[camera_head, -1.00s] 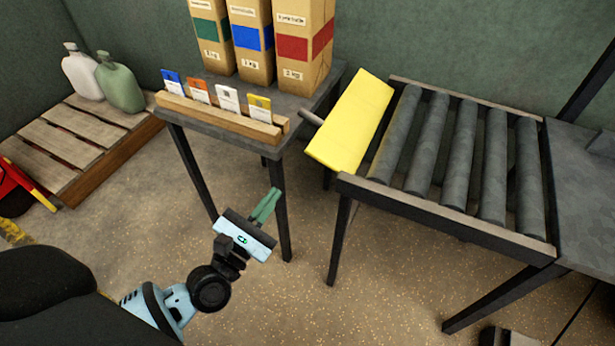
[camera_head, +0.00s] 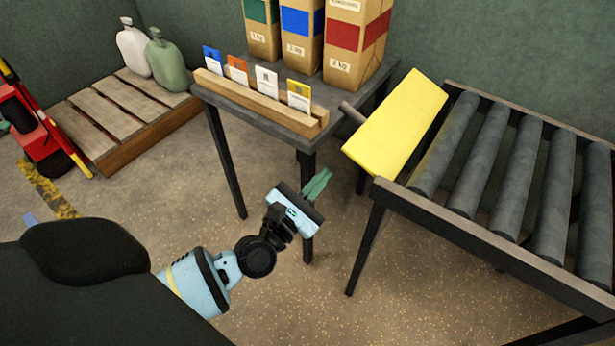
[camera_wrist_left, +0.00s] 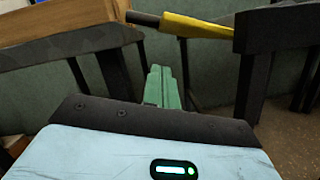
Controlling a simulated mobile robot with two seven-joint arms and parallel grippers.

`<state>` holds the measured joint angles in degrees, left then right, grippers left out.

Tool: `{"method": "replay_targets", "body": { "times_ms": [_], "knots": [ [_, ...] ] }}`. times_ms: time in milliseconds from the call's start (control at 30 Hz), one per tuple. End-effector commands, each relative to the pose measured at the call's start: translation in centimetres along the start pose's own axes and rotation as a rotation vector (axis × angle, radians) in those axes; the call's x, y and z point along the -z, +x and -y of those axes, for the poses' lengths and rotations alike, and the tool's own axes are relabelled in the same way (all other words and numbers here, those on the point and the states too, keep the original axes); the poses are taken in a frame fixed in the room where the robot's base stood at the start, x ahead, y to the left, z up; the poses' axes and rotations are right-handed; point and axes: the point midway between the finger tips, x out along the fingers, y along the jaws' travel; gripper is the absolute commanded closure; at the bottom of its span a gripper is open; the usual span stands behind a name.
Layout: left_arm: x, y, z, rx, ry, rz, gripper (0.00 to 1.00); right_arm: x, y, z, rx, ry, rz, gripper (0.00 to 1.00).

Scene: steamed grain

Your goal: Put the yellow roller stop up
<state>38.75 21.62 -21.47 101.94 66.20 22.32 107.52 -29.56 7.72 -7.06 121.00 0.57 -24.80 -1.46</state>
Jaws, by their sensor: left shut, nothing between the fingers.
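The yellow roller stop (camera_head: 397,122) is a flat yellow plate at the left end of the roller conveyor (camera_head: 515,180). It leans tilted, with a short dark handle (camera_head: 353,112) sticking out from its left side. In the left wrist view the stop (camera_wrist_left: 197,26) shows edge-on at the top, with its dark handle (camera_wrist_left: 143,18) to the left. My left gripper (camera_head: 318,184) has its green fingers together and empty, below and left of the stop, in front of the small table. The fingers (camera_wrist_left: 161,86) also show shut in the left wrist view. My right gripper is not in view.
A dark table (camera_head: 270,122) holds a wooden card rack (camera_head: 255,103) and several paper bags (camera_head: 355,45). A wooden pallet (camera_head: 125,115) with two bottles stands at the back left. A red cart (camera_head: 38,135) is at the far left. Floor between table and conveyor is open.

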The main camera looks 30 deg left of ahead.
Motion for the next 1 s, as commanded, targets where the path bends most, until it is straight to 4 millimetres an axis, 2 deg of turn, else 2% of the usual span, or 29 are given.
{"method": "replay_targets", "body": {
  "times_ms": [33, 167, 300, 433, 700, 1000],
  "knots": [
    [-0.1, 1.1, 0.0, -0.002, -0.002, 0.002, 1.00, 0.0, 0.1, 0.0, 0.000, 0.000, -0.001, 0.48],
    [-0.1, 3.4, 0.0, -0.001, -0.002, 0.002, 1.00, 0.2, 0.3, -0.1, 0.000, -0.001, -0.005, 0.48],
    [-2.5, 3.7, -0.1, -0.002, -0.004, 0.002, 1.00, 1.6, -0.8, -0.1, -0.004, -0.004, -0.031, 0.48],
    [-3.6, 4.0, -0.1, 0.000, -0.003, 0.001, 1.00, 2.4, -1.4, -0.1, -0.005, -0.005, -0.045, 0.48],
    [-3.9, 4.0, 0.0, 0.000, 0.000, 0.000, 1.00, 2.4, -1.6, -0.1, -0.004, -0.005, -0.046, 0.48],
    [-3.9, 4.0, 0.0, 0.001, 0.001, 0.000, 1.00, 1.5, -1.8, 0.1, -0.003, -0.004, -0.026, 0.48]
  ]
}}
